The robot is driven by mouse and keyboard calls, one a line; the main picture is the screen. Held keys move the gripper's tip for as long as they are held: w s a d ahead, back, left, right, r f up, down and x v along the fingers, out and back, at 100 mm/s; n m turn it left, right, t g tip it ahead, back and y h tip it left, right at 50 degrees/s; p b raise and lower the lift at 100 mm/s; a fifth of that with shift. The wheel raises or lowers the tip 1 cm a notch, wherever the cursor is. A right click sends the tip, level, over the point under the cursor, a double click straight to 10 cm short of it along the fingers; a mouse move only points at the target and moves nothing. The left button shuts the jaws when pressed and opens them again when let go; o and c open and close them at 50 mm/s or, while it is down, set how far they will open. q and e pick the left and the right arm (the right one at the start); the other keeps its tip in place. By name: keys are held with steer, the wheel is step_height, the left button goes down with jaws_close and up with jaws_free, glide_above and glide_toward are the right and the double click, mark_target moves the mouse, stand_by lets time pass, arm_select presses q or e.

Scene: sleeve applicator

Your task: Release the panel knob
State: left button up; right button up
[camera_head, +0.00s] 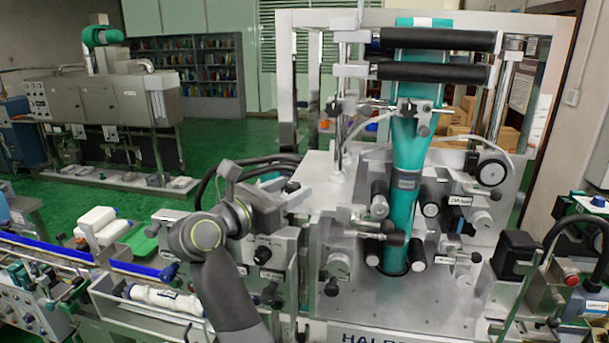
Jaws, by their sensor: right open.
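A grey arm of mine rises from the bottom edge left of centre and bends at a round joint. Its dark right gripper (274,213) is at the upper edge of a metal panel (284,246). The fingers are hard to make out against the dark parts there, but the gripper is open. A black panel knob (262,255) sticks out of the panel just below the gripper, apart from it as far as I can tell. More black knobs sit lower, one of them (331,287) to the right. My left gripper is not in view.
A teal sleeve (402,190) runs down the machine between black rollers (436,39) and handles. A blue-railed conveyor (70,250) with white bottles (96,220) is at left. A white bottle (165,299) lies in a tray beside my arm. Cables and handles crowd the panel.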

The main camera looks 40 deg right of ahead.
steer(key=shift+x, duration=1.1)
steer(key=shift+a, duration=0.15)
steer(key=shift+s+a, duration=0.1)
steer(key=c, duration=0.9)
steer(key=shift+c, duration=0.2)
